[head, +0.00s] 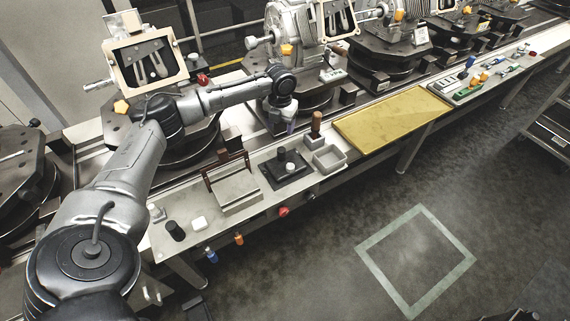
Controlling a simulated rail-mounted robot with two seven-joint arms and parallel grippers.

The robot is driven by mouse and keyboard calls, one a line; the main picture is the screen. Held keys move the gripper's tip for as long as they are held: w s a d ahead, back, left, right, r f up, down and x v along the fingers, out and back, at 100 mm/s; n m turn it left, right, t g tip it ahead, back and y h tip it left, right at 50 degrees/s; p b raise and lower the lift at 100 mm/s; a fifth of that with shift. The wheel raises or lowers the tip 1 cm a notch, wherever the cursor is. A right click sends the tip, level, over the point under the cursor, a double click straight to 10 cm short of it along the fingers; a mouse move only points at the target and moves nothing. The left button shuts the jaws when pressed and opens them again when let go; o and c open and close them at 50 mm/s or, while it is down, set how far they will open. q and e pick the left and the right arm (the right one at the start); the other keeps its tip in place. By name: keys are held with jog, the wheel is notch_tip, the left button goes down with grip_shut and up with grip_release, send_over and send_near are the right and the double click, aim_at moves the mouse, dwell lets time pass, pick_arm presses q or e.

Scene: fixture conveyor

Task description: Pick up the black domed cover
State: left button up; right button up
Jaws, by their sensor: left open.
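Two small black pieces stand out on the bench. One short black rounded piece (175,231) sits at the near left end. Another dark upright piece (281,153) stands on a black square plate (287,169) in the middle. I cannot tell for certain which is the black domed cover; both are small in view. My left gripper (290,128) points down above the back edge of the bench, behind the black plate and apart from both pieces. It is open, with nothing seen between its fingers, which show only partly. My right gripper is not in view.
Fixtures on dark round tables (305,90) stand close behind.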

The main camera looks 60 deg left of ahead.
aim_at(282, 149)
pick_arm(q)
notch_tip(282, 149, down, 7)
jog(key=shift+f+b, duration=0.1)
jog(key=shift+b, duration=0.7)
jog(key=shift+d+f+b, duration=0.1)
jog(key=shift+f+b, duration=0.95)
jog(key=shift+f, duration=1.55)
jog(key=shift+c, duration=0.3)
jog(key=c, duration=0.5)
grip_shut()
